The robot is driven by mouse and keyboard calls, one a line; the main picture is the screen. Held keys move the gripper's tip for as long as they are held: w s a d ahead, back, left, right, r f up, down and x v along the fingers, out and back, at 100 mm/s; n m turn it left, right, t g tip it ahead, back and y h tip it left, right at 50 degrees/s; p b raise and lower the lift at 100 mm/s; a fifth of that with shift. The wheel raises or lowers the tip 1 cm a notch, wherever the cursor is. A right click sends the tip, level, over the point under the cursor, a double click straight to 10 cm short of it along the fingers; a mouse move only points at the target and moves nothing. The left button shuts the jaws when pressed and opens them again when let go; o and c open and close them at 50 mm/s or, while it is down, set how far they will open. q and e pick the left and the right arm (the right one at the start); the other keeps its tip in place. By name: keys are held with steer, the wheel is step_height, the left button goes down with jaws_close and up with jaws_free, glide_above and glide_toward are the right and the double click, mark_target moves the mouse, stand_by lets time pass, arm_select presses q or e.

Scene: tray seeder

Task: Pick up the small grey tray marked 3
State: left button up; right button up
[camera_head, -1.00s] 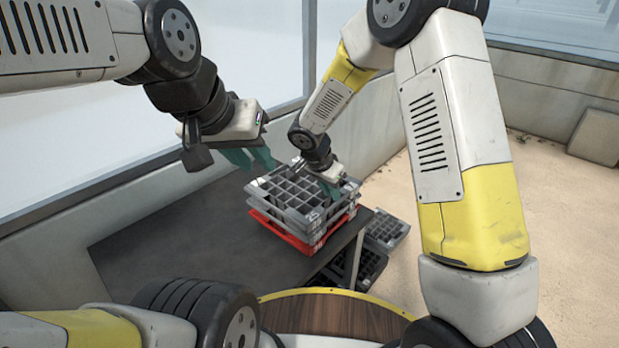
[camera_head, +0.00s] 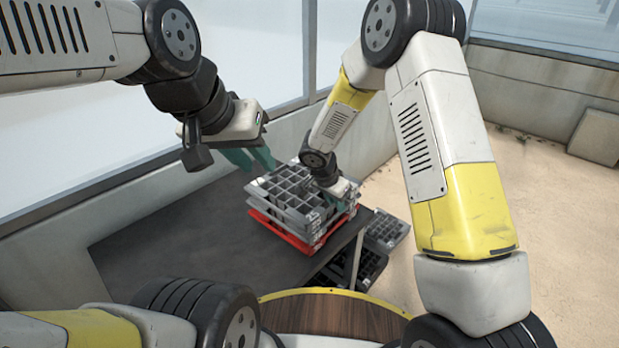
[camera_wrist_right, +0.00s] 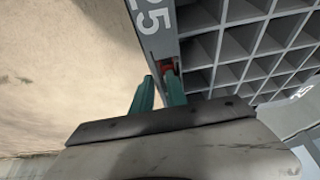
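A stack of grey gridded trays (camera_head: 290,212) stands on the dark table. I cannot read a 3 on any tray. In the right wrist view the near tray's rim (camera_wrist_right: 155,28) bears what looks like 25. My right gripper (camera_head: 333,190) is at the stack's right edge. In the right wrist view its teal fingers (camera_wrist_right: 160,85) are apart, at the rim's end; whether they touch it is unclear. My left gripper (camera_head: 250,157) is open and empty, above and left of the stack.
A red tray (camera_head: 284,234) lies at the bottom of the stack. Smaller dark grey trays (camera_head: 386,229) sit below the table's right side. The table's left part (camera_head: 170,245) is clear. A wall and window run behind.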

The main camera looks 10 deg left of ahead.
steer(key=shift+f, duration=0.2)
steer(key=shift+c, duration=0.2)
jaws_close()
steer(key=shift+r, duration=0.1)
